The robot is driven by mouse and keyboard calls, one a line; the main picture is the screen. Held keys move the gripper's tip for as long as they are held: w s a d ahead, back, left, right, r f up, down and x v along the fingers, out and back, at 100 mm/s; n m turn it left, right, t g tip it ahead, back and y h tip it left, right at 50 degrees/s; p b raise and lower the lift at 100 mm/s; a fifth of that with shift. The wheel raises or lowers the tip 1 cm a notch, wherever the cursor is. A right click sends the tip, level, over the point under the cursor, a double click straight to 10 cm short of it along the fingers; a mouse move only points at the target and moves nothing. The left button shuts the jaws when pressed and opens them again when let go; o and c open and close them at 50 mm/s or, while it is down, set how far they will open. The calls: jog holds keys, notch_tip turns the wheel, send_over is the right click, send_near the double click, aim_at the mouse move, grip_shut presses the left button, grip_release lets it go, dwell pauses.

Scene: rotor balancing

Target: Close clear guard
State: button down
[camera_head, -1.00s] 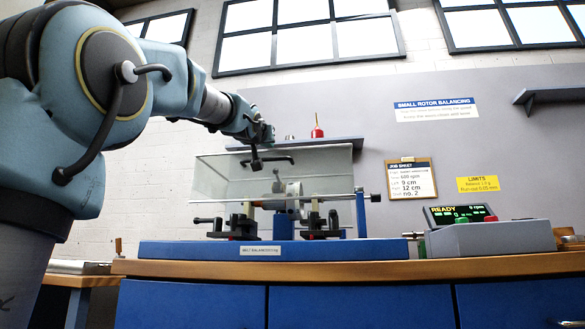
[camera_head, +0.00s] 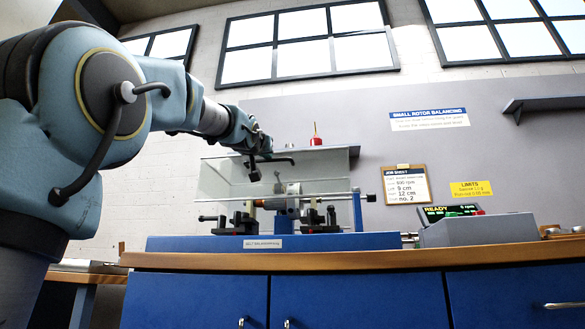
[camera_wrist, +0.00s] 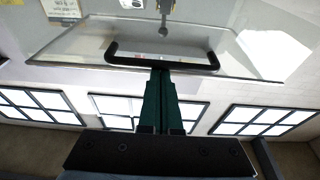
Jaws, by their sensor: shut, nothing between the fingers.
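The clear guard (camera_head: 225,180) is a transparent box on the blue balancing machine (camera_head: 190,243). It looks raised and tilted behind and above the rotor (camera_head: 292,190), whose shaft and stands show in front of it. Its black bar handle (camera_wrist: 135,62) spans the middle of the wrist view, with a clear panel beyond. My gripper (camera_wrist: 161,72) is shut and empty, its green fingers meeting the middle of the handle in the picture; I cannot tell whether they touch it. In the head view, my gripper (camera_head: 258,160) is at the guard's upper left part.
A grey control box (camera_head: 480,231) with a green READY display stands to the right on the wooden bench (camera_head: 350,260). A wall shelf (camera_head: 335,152) with a red item (camera_head: 316,140) is behind the guard. A clipboard job sheet (camera_head: 406,185) hangs on the wall.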

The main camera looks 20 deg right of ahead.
jog(key=shift+w+d+f, duration=0.25)
jog(key=shift+w+f, duration=0.1)
jog(key=shift+f, duration=0.4)
notch_tip(320, 180, up, 5)
jog(key=p, duration=0.5)
jog(key=f+b+v, duration=0.2)
jog(key=v, duration=0.7)
jog(key=shift+b, duration=0.35)
jog(key=shift+s+a, duration=0.1)
jog(key=shift+s, duration=0.05)
